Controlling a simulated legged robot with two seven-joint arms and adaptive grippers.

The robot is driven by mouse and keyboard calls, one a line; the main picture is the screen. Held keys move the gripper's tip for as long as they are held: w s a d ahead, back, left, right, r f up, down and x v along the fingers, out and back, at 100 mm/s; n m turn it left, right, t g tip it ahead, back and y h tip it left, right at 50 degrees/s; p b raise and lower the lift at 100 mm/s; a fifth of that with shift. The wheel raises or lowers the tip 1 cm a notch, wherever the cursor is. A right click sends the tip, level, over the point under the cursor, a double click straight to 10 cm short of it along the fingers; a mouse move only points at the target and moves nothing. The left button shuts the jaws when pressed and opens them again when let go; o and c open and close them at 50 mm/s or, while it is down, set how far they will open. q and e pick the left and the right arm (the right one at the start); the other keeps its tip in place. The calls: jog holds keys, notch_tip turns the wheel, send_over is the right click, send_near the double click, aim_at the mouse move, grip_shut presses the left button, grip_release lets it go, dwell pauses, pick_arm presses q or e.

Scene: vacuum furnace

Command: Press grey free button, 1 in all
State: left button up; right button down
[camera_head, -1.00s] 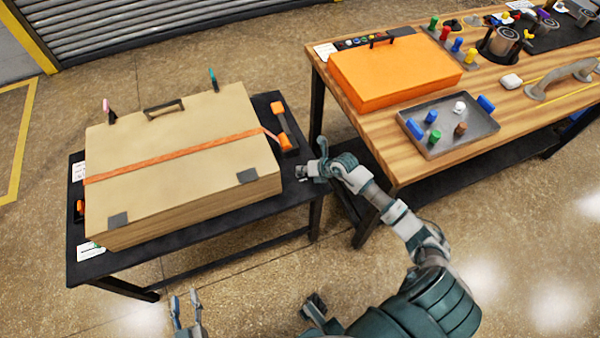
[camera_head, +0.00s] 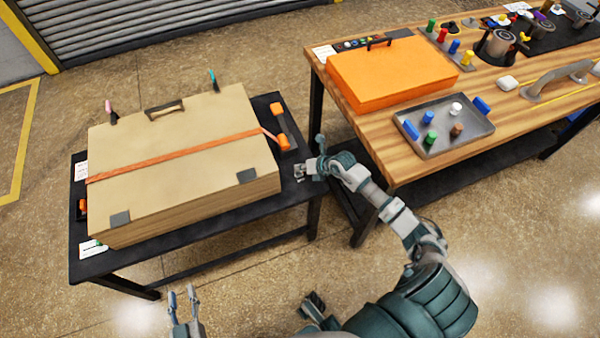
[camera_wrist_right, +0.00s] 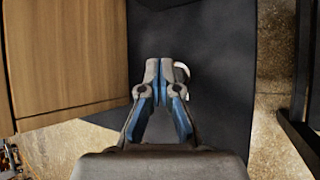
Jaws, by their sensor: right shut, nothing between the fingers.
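My right gripper (camera_head: 300,171) is over the right front corner of the black table (camera_head: 90,265), to the right of the wooden box. In the right wrist view the right gripper (camera_wrist_right: 159,82) is shut and empty, its fingers pointing at the black tabletop (camera_wrist_right: 205,30). A small pale grey, rounded part (camera_wrist_right: 182,71) shows just beside the fingertips, partly hidden by them. It may be the grey button; I cannot tell whether the fingers touch it. My left gripper (camera_head: 182,303) is open and empty, low in front of the table.
The wooden box (camera_head: 170,165) with an orange strap fills most of the black table. An orange-handled part (camera_head: 278,120) stands at its right. The wooden workbench (camera_head: 395,165) at right holds an orange case (camera_head: 390,75) and a metal tray (camera_head: 460,145) with coloured pegs.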

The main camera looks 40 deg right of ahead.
aim_at(301, 173)
pick_arm(q)
jog(key=shift+r, duration=0.1)
pick_arm(e)
notch_tip(301, 173, up, 5)
jog(key=p, duration=0.4)
jog(key=shift+r, duration=0.2)
pick_arm(q)
notch_tip(301, 173, up, 6)
jog(key=shift+w+t, duration=0.2)
jog(key=shift+t, duration=0.1)
pick_arm(e)
jog(key=shift+f, duration=0.15)
dwell(0.3)
